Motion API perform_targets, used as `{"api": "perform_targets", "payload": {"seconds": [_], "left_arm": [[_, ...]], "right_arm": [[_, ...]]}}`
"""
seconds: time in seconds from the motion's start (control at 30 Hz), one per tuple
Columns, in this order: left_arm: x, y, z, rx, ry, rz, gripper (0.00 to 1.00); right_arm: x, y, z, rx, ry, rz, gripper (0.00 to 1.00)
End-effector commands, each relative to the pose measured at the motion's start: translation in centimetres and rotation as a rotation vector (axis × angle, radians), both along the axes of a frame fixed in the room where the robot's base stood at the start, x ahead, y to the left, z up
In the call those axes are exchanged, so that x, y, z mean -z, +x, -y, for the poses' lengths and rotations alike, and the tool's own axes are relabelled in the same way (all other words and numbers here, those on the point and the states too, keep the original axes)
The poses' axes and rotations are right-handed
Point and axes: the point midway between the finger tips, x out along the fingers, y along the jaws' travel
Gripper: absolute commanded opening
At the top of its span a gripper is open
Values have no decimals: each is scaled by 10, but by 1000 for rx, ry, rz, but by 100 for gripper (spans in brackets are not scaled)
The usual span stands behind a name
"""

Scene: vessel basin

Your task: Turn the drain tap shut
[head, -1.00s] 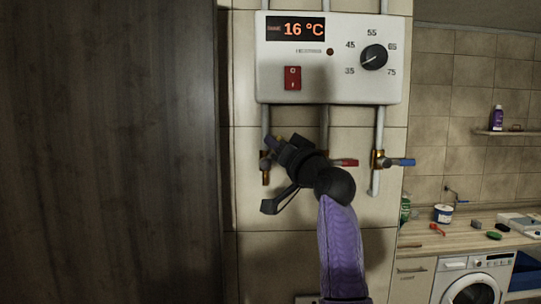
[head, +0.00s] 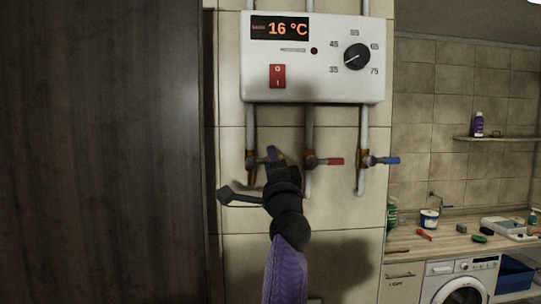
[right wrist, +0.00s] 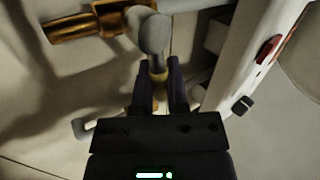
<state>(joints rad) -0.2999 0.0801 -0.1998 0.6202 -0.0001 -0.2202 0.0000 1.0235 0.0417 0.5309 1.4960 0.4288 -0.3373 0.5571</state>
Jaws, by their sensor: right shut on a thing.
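The drain tap is the leftmost tap (head: 252,160), a brass body with a grey stem on the left pipe under the heater. Its grey stem (right wrist: 152,35) and brass body also show in the right wrist view. A yellowish part of its handle shows between my fingers there. My right gripper (head: 275,156) reaches up from below and is shut on this handle, just right of the pipe. Its fingers (right wrist: 162,78) hide most of the handle, so its exact angle is hard to tell. My left gripper is not in view.
A white heater (head: 315,85) reading 16 °C hangs above the taps. Close to the right are a red-handled tap (head: 330,161) and a blue-handled tap (head: 385,160). A dark panel (head: 100,150) fills the left. A counter (head: 420,243) and washing machine stand at the right.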

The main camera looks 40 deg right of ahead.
Motion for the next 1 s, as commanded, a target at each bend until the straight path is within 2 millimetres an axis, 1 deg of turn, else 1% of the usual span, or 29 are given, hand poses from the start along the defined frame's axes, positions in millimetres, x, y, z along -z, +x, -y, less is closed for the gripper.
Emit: {"api": "perform_targets", "payload": {"seconds": [0.2,0.4,0.93,0.97,1.0], "left_arm": [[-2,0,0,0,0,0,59],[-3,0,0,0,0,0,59],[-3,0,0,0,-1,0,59],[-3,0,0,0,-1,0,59],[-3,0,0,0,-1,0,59]], "right_arm": [[6,1,0,-1,90,49,0],[9,1,1,-1,133,76,0],[11,1,1,-2,149,83,0],[11,1,1,-2,149,83,24],[11,1,1,-1,148,82,33]]}}
